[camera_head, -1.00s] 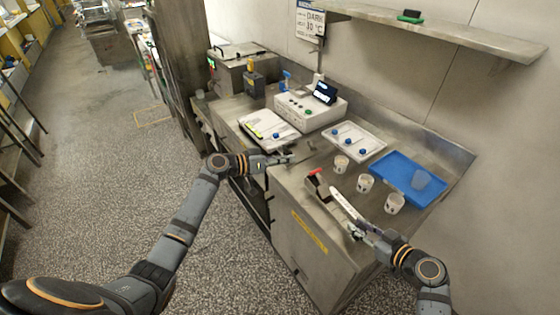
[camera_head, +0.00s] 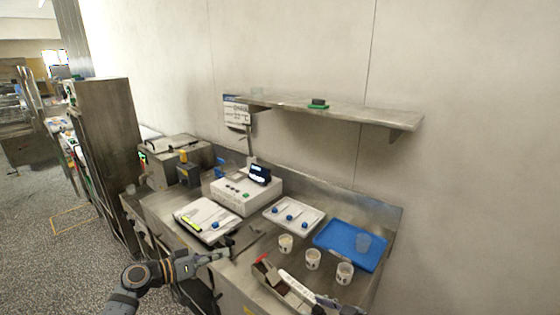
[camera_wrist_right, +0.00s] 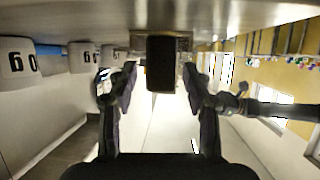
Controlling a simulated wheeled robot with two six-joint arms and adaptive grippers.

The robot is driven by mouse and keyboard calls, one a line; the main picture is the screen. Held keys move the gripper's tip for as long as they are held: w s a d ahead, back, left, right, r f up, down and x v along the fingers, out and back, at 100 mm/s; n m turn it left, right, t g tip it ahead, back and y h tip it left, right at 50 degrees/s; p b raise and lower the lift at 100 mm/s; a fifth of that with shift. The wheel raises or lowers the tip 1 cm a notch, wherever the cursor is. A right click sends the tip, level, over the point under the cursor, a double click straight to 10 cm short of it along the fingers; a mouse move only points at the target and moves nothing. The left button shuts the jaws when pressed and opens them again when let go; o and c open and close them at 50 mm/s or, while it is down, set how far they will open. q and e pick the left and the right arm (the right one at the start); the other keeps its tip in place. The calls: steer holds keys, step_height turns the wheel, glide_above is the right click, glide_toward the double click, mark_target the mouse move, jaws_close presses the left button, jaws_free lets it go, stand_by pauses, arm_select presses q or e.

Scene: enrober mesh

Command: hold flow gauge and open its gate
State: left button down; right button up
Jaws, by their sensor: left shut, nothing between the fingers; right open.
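The flow gauge is a long trough with a pale marked strip (camera_head: 297,287) and a dark box end with a red lever (camera_head: 261,258). It lies near the counter's front edge. My left gripper (camera_head: 229,247) is shut and empty, left of the gauge and apart from it. My right gripper shows only partly at the bottom edge of the head view, by the gauge's near end. In the right wrist view my right gripper (camera_wrist_right: 160,88) is open, with a dark block (camera_wrist_right: 160,66) between or beyond its fingers. I cannot tell whether they touch it.
Three white cups (camera_head: 313,259) stand behind the gauge, close to it. Behind them are a blue tray (camera_head: 335,235) with a clear cup and a white tray (camera_head: 275,222) with blue-knobbed items. A white control box (camera_head: 232,197) and a shelf (camera_head: 350,112) stand further back.

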steer(key=shift+d, duration=0.1)
steer(key=v, duration=1.1)
steer(key=shift+s+d+r, duration=0.25)
steer(key=shift+d, duration=0.05)
step_height(320, 180, up, 6)
steer(key=p, duration=0.4)
steer(key=shift+f, duration=0.1)
